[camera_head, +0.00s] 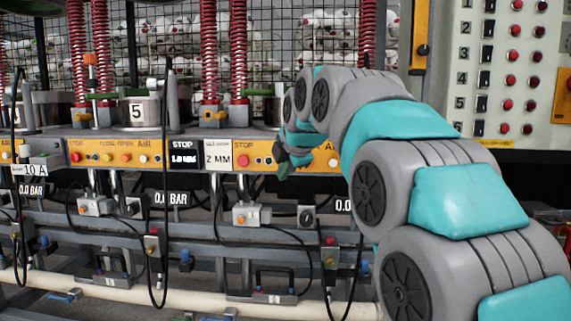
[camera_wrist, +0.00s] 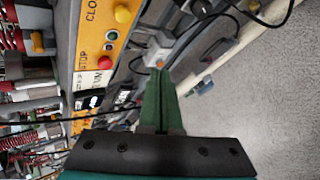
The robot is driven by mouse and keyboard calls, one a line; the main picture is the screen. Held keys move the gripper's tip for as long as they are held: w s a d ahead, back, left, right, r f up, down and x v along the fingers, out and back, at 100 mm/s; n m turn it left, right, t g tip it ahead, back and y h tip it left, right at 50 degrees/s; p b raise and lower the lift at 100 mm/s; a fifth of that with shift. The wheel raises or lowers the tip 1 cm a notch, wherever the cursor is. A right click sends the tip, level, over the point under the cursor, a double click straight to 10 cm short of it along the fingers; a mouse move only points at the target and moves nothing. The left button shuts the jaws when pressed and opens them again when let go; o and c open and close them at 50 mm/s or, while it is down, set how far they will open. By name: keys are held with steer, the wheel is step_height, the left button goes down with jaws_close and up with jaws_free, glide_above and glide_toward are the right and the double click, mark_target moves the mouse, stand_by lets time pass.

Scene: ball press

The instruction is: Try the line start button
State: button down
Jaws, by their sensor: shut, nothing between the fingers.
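No label reading line start is legible, so I cannot tell which button it is. A yellow button strip (camera_head: 120,153) runs along the press front, marked STOP, CLOSE OPEN and AIR. On it are a red button (camera_head: 242,160) beside the 2 MM sign and a white button (camera_head: 333,162) right of my gripper. My gripper (camera_head: 284,164) has dark green fingers, shut and empty, in front of the strip and hiding part of it. In the wrist view the fingers (camera_wrist: 158,100) point past the strip, which shows a yellow button (camera_wrist: 123,13). I cannot tell whether they touch anything.
A cream panel (camera_head: 480,90) with numbered rows of switches and red buttons stands at right, behind my arm. Red springs (camera_head: 209,50) rise above the strip. Below hang grey boxes with buttons (camera_head: 252,214), black cables and a pale pipe (camera_head: 200,303). Grey floor (camera_wrist: 260,110) is clear.

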steer(key=w+p, duration=0.4)
steer(key=w, duration=0.4)
steer(key=shift+w+d, duration=0.15)
steer(key=shift+w, duration=0.2)
steer(key=shift+w, duration=0.15)
stand_by(1.7)
steer(key=shift+w, duration=0.3)
steer(key=shift+w+p, duration=0.35)
steer(key=shift+w, duration=0.1)
stand_by(0.8)
steer(key=shift+s, duration=0.1)
steer(key=shift+s+b, duration=0.55)
steer(key=shift+s, duration=0.25)
steer(key=shift+s, duration=0.1)
steer(key=shift+s+b, duration=1.35)
steer(key=shift+s, duration=1.05)
